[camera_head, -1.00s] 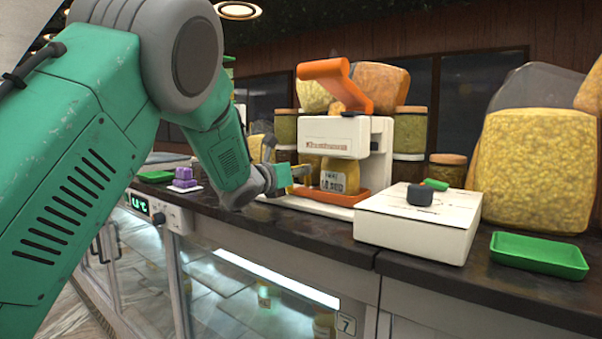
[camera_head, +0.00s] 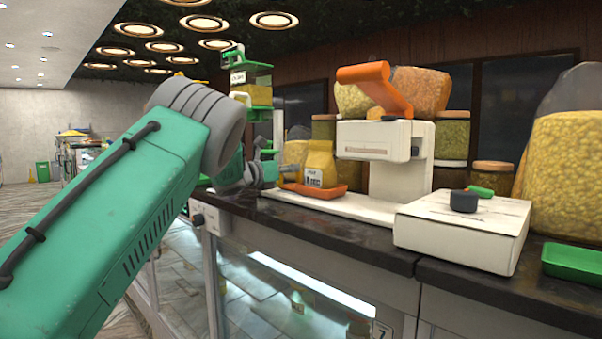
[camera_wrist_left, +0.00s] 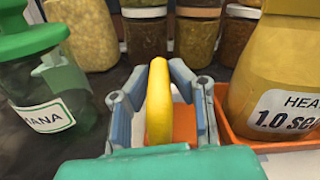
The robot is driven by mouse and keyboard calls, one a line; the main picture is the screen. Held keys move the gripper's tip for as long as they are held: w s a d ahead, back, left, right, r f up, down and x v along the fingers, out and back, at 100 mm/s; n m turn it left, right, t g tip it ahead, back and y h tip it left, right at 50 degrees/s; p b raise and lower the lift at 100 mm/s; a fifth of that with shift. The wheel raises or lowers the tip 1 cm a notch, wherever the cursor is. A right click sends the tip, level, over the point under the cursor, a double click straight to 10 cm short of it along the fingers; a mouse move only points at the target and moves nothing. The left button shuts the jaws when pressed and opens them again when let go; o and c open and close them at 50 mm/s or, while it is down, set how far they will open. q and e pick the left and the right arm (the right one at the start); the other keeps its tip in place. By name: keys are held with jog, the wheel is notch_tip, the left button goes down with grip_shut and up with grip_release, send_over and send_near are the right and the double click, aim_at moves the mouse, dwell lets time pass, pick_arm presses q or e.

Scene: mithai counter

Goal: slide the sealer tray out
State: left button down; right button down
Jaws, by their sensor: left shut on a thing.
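The sealer (camera_head: 378,140) is a white machine with a raised orange lever (camera_head: 378,82) on the counter. Its orange tray (camera_head: 338,191) sits to the left of the sealer head, clear of the space under it. The tray also shows in the left wrist view (camera_wrist_left: 285,147). A yellow pouch (camera_head: 320,163) with a printed label stands upright on the tray. My left gripper (camera_head: 270,168) is at the tray's left end. In the left wrist view its fingers (camera_wrist_left: 160,85) are shut on the upright yellow handle (camera_wrist_left: 158,115). My right gripper is not in view.
A white box (camera_head: 455,232) with a dark knob stands right of the sealer, with a green tray (camera_head: 575,262) beyond it. A green-lidded jar (camera_wrist_left: 45,90) stands close left of my left gripper. Several filled jars (camera_head: 452,135) line the back.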

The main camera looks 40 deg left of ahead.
pick_arm(q)
jog(key=shift+a, duration=0.55)
jog(key=c, duration=1.5)
grip_release()
jog(key=shift+o, duration=0.2)
jog(key=shift+w+f, duration=0.1)
jog(key=shift+w, duration=0.05)
jog(key=shift+s, duration=0.35)
jog(key=s, duration=0.6)
jog(key=s+a, duration=0.1)
jog(key=s, duration=0.3)
jog(key=shift+s, duration=0.1)
jog(key=shift+s+a+f, duration=0.1)
jog(key=shift+s, duration=0.4)
